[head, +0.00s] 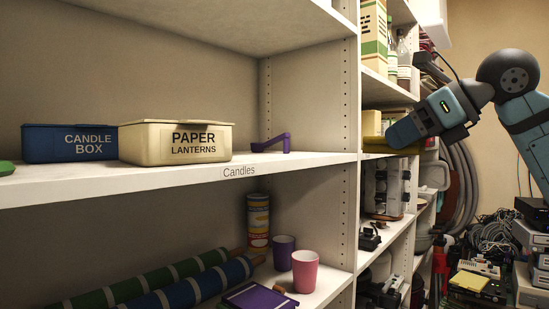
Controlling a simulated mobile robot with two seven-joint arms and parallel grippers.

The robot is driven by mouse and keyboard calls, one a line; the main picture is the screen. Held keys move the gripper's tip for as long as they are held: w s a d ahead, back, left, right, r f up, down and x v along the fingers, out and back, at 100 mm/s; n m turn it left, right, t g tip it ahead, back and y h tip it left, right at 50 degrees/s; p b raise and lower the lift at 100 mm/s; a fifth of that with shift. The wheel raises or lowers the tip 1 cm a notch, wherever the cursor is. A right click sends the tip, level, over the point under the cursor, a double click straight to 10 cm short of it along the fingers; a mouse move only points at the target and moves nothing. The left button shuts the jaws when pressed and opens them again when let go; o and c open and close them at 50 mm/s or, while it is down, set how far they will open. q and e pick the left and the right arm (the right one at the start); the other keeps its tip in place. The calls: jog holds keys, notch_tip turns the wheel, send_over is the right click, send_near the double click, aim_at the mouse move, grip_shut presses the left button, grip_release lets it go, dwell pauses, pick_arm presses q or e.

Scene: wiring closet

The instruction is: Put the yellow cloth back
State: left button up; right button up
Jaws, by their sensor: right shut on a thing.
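My right gripper (392,140) reaches in from the right to the middle shelf of the right-hand shelving bay. It is shut on what looks like the yellow cloth (374,143), a dark yellow piece that shows at and below its front end. The fingertips are mostly hidden, so the exact grip cannot be seen. The cloth is at the height of the shelf edge; I cannot tell whether it touches the shelf. My left gripper is not in view.
A paler yellow block (371,122) stands behind the gripper on that shelf. Bottles and a carton (374,38) stand above. On the left bay are a paper lanterns box (150,148), a candle box (45,145) and a purple bracket-like thing (272,144). Cables (490,238) crowd the lower right.

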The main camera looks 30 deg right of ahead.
pick_arm(q)
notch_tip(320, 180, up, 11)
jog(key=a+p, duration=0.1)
jog(key=p, duration=1.2)
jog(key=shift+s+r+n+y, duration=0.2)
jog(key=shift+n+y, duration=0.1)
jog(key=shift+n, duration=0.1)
pick_arm(e)
jog(key=w+r, duration=0.3)
jog(key=w, duration=1.1)
jog(key=w+d+r, duration=0.1)
jog(key=w+r, duration=0.3)
jog(key=w, duration=1)
jog(key=shift+w+d+r, duration=0.25)
jog(key=shift+d, duration=0.05)
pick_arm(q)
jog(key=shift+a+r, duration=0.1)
